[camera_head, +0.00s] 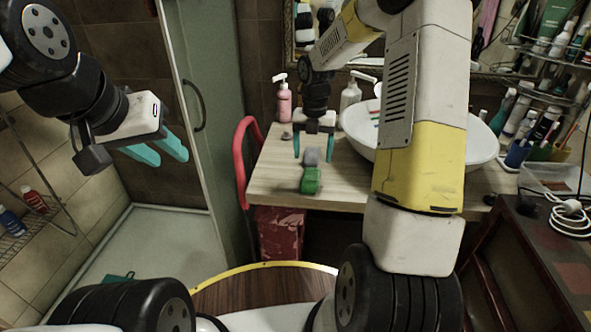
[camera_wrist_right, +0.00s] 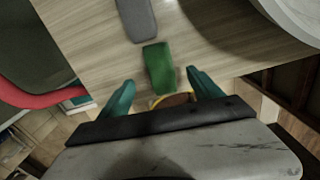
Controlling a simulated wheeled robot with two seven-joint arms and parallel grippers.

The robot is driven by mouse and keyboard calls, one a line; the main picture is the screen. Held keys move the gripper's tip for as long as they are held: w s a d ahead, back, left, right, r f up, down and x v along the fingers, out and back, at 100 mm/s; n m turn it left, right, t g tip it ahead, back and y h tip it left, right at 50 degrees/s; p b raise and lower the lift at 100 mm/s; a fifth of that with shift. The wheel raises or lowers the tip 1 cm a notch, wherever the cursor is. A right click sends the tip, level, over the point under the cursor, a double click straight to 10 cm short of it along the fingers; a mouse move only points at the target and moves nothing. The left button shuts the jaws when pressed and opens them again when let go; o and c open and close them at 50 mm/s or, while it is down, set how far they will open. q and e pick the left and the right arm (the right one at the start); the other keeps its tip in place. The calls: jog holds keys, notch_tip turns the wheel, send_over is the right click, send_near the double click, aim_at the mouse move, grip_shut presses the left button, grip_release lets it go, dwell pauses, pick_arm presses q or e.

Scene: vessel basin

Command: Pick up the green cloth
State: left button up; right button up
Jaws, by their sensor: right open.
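The green cloth (camera_head: 311,182), a small folded block, lies at the front edge of the wooden counter (camera_head: 269,179). It also shows in the right wrist view (camera_wrist_right: 158,68), just beyond and between my fingertips. My right gripper (camera_head: 314,158) is open and empty, pointing down near the cloth; I cannot tell its exact height above the counter. In the right wrist view its teal fingers (camera_wrist_right: 160,85) are spread wider than the cloth. My left gripper (camera_head: 172,158) hangs at the left, away from the counter, with its teal fingers apart and nothing between them.
A grey block (camera_head: 311,157) lies just behind the cloth. A white basin (camera_head: 356,125), a pink pump bottle (camera_head: 284,103) and a pale pump bottle (camera_head: 350,95) stand behind. A red chair (camera_head: 241,160) is at the counter's left. Bottles and cups crowd the right.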

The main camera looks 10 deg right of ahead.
aim_at(311, 175)
jog(key=f, duration=0.2)
jog(key=s+f, duration=0.1)
jog(key=f, duration=0.3)
jog(key=shift+s+a+f, duration=0.2)
jog(key=shift+s+a, duration=0.05)
jog(key=shift+a, duration=0.05)
jog(key=shift+f, duration=0.55)
jog(key=c, duration=1.4)
jog(key=shift+r, duration=0.15)
jog(key=shift+d+r, duration=0.1)
jog(key=shift+r, duration=0.5)
notch_tip(311, 175, up, 2)
jog(key=shift+w+r, duration=0.1)
jog(key=shift+r, duration=0.05)
jog(key=s+a, duration=0.1)
jog(key=s, duration=0.4)
jog(key=s+a+r, duration=0.1)
jog(key=s+a, duration=0.1)
jog(key=s, duration=0.3)
jog(key=s+a, duration=0.1)
jog(key=s, duration=0.4)
jog(key=shift+s+a+r, duration=0.15)
jog(key=shift+s+a, duration=0.1)
jog(key=shift+a, duration=0.05)
